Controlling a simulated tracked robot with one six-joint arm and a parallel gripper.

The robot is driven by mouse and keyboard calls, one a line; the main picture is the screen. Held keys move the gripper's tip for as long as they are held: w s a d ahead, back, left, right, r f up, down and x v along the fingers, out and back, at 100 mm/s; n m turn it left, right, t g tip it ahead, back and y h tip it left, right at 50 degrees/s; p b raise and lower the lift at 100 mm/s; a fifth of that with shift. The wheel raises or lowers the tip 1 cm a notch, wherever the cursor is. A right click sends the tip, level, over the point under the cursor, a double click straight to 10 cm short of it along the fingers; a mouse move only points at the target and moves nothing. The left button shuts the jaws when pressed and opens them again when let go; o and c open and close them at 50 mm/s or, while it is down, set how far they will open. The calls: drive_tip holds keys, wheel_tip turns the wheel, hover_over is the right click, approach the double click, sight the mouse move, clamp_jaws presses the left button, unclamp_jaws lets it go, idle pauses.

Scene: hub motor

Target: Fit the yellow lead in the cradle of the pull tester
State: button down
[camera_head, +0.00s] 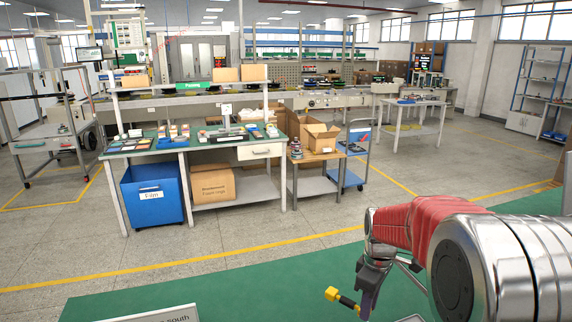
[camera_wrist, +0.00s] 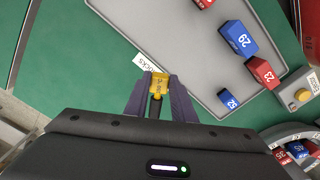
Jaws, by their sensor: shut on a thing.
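The yellow lead (camera_head: 333,294) has a yellow end and a dark middle. In the head view it sticks out to the left of my gripper (camera_head: 366,292), above the green surface. In the wrist view its yellow end (camera_wrist: 160,82) shows between the two purple fingertips of my gripper (camera_wrist: 158,92), which is shut on it. The fingers hide part of its dark length. I cannot make out the pull tester or its cradle in either view.
In the wrist view a grey tray (camera_wrist: 150,30) holds red and blue numbered blocks. A box with a yellow button (camera_wrist: 302,95) and a curved holder (camera_wrist: 279,137) with red and blue pieces are at right. The green surface (camera_head: 240,292) is mostly clear left of my gripper.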

sight(354, 305)
drive_tip(key=m, duration=0.3)
drive_tip(key=w+a+m, duration=0.1)
drive_tip(key=m, duration=0.1)
drive_tip(key=shift+f, duration=0.3)
drive_tip(key=m, duration=0.1)
drive_tip(key=a+m, duration=0.1)
drive_tip(key=m, duration=0.2)
drive_tip(key=shift+w+a+f, duration=0.15)
drive_tip(key=shift+w+f, duration=0.2)
drive_tip(key=shift+w, duration=0.05)
drive_tip(key=shift+w+a+f+m, duration=0.25)
drive_tip(key=shift+a+m, duration=0.2)
drive_tip(key=shift+m, duration=0.35)
drive_tip(key=shift+w+a+f, duration=0.1)
drive_tip(key=shift+a+f, duration=0.3)
drive_tip(key=shift+a, duration=0.2)
drive_tip(key=shift+a+f, duration=0.35)
drive_tip(key=shift+a, duration=0.2)
